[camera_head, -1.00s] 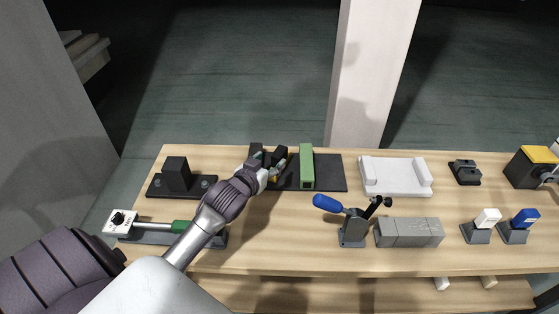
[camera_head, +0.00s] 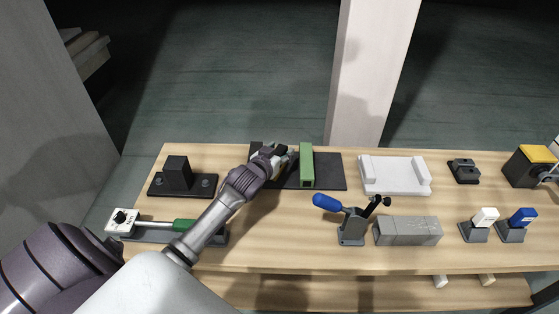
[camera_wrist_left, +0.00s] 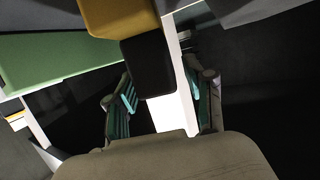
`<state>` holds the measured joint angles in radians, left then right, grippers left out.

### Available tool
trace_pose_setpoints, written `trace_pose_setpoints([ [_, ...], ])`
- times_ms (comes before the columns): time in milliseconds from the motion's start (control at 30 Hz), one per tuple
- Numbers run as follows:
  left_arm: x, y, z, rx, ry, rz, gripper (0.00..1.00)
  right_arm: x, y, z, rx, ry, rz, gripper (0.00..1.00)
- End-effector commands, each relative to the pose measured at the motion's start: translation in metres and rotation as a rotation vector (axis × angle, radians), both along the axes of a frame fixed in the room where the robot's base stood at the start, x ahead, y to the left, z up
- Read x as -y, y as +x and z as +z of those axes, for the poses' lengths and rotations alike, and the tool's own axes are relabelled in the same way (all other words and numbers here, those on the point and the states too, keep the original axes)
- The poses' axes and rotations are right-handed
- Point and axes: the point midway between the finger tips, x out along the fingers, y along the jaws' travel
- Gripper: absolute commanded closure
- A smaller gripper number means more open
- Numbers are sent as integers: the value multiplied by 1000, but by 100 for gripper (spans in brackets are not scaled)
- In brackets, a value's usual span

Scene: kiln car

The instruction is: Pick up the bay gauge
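I cannot tell for sure which piece is the bay gauge. A green bar (camera_head: 306,165) stands on a black mat (camera_head: 330,172) at the back of the bench; it also shows at the left of the left wrist view (camera_wrist_left: 55,58). A yellow-and-black piece (camera_wrist_left: 147,62) is close to my left gripper, beside the green bar. My left gripper (camera_head: 275,158) is over the mat, just left of the bar. In the wrist view its fingers (camera_wrist_left: 165,102) are apart, with a bright white strip showing between them; contact is not clear. My right gripper is not in view.
A black block fixture (camera_head: 177,178) stands left of the mat and a white cradle (camera_head: 396,176) right of it. A pillar (camera_head: 365,80) rises behind the bench.

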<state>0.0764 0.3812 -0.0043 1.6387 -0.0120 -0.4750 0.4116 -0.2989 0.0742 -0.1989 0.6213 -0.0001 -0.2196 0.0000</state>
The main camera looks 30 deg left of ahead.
Motion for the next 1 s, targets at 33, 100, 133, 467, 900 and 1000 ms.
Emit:
trace_pose_setpoints([
  [33, 0, 0, 0, 0, 0, 0, 60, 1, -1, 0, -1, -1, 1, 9],
  [100, 0, 0, 0, 0, 0, 0, 72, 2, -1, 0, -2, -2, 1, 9],
  [133, 0, 0, 0, 0, 0, 0, 77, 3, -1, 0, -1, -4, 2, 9],
  [467, 0, 0, 1, 2, 0, 0, 100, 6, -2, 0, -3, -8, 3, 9],
  [900, 0, 1, 31, 8, 2, 0, 100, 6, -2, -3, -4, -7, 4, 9],
  [1000, 10, 0, 48, 9, -3, -4, 100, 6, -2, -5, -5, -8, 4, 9],
])
